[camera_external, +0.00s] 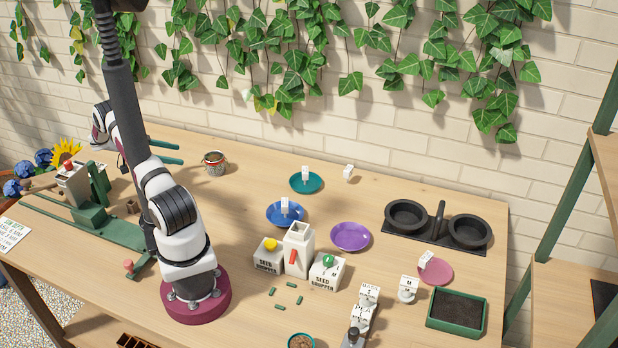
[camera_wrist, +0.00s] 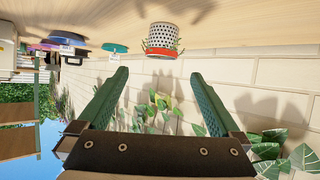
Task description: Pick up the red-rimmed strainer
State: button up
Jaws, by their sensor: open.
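The red-rimmed strainer (camera_external: 214,164) is a small perforated metal cup standing on the table near the wall. In the wrist view, which is upside down, the strainer (camera_wrist: 162,38) shows pale with dark holes and its red rim lowest in the picture. My gripper (camera_external: 181,154) is left of the strainer in the outside view, its green fingers pointing towards it with a gap between. In the wrist view my gripper (camera_wrist: 158,74) has its fingers wide apart with nothing between them. The strainer is beyond the fingertips, roughly in line with the gap.
A teal plate (camera_external: 306,184), a blue plate (camera_external: 284,213) and a purple plate (camera_external: 350,236) lie right of the strainer. A green press-like fixture (camera_external: 92,217) stands left. An ivy-covered brick wall (camera_external: 330,120) is behind the table. Bare table surrounds the strainer.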

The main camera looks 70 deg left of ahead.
send_near(212, 164)
jog(key=w+a+f, duration=0.1)
jog(key=w+f, duration=0.1)
jog(key=w+a+f, duration=0.1)
jog(key=w+a, duration=0.1)
jog(key=shift+w+a+f, duration=0.2)
jog(key=shift+w+f, duration=0.1)
jog(key=shift+f, duration=0.05)
jog(key=x, duration=0.5)
jog(key=shift+w+d+f, duration=0.15)
jog(key=shift+w+d, duration=0.05)
jog(key=shift+w, duration=0.1)
jog(key=c, duration=1.3)
